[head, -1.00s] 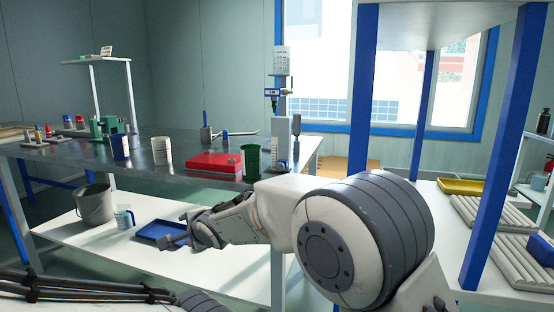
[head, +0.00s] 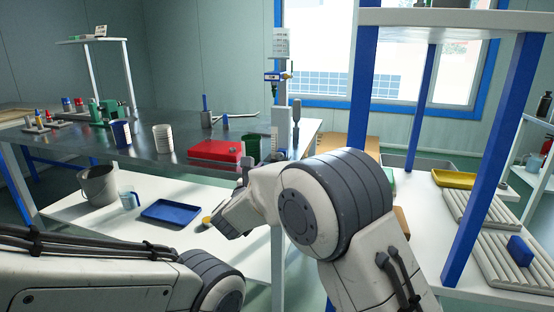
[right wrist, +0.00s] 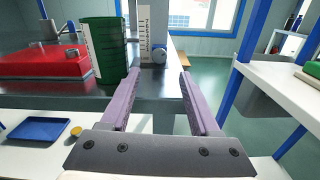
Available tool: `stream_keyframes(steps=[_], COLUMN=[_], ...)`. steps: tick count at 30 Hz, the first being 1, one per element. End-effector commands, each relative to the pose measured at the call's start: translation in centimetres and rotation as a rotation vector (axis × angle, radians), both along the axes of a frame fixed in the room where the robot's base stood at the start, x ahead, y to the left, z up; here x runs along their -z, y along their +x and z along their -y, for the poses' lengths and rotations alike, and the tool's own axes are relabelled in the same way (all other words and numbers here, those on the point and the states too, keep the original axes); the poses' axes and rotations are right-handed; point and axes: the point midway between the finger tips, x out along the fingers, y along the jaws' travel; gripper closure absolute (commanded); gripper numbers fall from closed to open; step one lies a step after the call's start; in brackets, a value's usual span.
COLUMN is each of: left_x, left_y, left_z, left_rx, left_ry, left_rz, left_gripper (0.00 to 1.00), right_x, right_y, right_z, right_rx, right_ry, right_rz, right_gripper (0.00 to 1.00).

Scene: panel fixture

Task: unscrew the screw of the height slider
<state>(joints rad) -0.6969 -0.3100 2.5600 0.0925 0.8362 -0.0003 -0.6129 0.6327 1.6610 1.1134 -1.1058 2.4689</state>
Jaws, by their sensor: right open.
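A white post with a ruled scale (head: 280,128) stands at the right end of the metal table; it also shows in the right wrist view (right wrist: 146,32). A round grey-blue knob (right wrist: 159,56) sits low on its front. I cannot tell which knob is the height slider's screw. My right gripper (right wrist: 158,76) is open and empty, its purple fingers at either side of the lower knob's line and apart from it. My left gripper is out of view.
A green cup (right wrist: 105,48) and a red case (right wrist: 45,62) stand left of the post. The table edge lies just below them. A blue tray (head: 171,212) lies on the lower shelf. A blue-posted rack (head: 490,160) stands to the right.

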Motion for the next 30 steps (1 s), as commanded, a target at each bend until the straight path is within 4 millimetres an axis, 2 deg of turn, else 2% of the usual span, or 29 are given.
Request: stream_keyframes(steps=[6, 12, 17, 24, 25, 29, 30], left_x=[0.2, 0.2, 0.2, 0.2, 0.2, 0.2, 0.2], left_y=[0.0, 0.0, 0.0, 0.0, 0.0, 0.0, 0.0], left_z=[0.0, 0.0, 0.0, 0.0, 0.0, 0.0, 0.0], left_rx=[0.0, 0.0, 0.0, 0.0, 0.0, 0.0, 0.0], left_ry=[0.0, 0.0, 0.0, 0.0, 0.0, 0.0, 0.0], left_rz=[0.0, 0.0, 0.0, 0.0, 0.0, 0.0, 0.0], left_gripper=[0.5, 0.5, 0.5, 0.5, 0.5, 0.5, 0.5], right_x=[0.1, 0.0, 0.0, 0.0, 0.0, 0.0, 0.0], right_y=[4.1, 6.6, 7.4, 7.4, 7.4, 7.4, 7.4], right_z=[1.4, 2.1, 2.4, 2.4, 2.4, 2.3, 2.3], right_rx=[0.001, -0.001, -0.003, -0.003, -0.004, -0.004, -0.004], right_ry=[0.0, -0.001, -0.002, -0.002, -0.002, -0.002, -0.002], right_rz=[0.001, 0.001, 0.0, 0.001, 0.001, 0.001, 0.0], right_gripper=[0.38, 0.38, 0.38, 0.38, 0.45, 0.95, 1.0])
